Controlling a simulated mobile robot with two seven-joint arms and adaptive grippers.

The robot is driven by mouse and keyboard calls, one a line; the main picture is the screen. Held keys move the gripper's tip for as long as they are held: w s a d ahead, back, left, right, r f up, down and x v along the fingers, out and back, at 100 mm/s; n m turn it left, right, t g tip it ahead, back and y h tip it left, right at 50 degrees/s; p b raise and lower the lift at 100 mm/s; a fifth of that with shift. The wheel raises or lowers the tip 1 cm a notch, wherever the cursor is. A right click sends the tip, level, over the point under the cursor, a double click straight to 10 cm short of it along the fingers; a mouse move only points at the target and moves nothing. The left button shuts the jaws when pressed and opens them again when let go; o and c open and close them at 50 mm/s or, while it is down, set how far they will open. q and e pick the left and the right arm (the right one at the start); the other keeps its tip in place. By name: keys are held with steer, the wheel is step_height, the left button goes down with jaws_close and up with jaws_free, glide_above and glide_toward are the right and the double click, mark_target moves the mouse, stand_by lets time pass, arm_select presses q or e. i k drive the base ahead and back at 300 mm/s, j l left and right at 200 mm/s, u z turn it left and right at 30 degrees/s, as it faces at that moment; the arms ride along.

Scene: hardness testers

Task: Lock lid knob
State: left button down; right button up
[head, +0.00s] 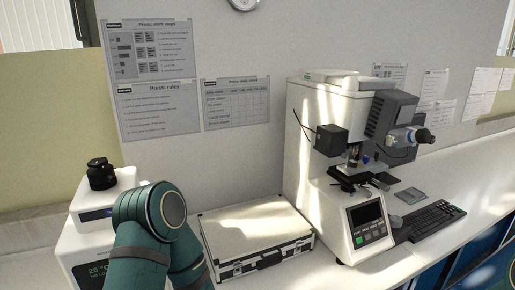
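A black ribbed knob (101,174) sits on top of the white press (97,207) at the left. The press has a dark display (93,277) low on its front, partly cut off by the frame's bottom edge. My teal arm (150,213) stands in front of the press's right side and hides part of it. Neither of my grippers shows in the head view. Nothing is seen touching the knob. I cannot tell from this view whether the knob is locked.
A closed white case (255,226) with dark edges lies on the counter right of my arm. A large hardness tester (318,125) with a screen and a keyboard (430,221) stand farther right. Printed sheets (159,109) hang on the wall behind.

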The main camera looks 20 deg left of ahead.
mark_target(98, 163)
steer(key=u, duration=1.6)
steer(key=k+j+z, duration=0.1)
steer(key=j+z, duration=0.15)
steer(key=z, duration=0.15)
steer(key=k+j+z, duration=0.1)
steer(key=z, duration=0.3)
steer(key=k+j, duration=0.05)
steer(key=j, duration=0.05)
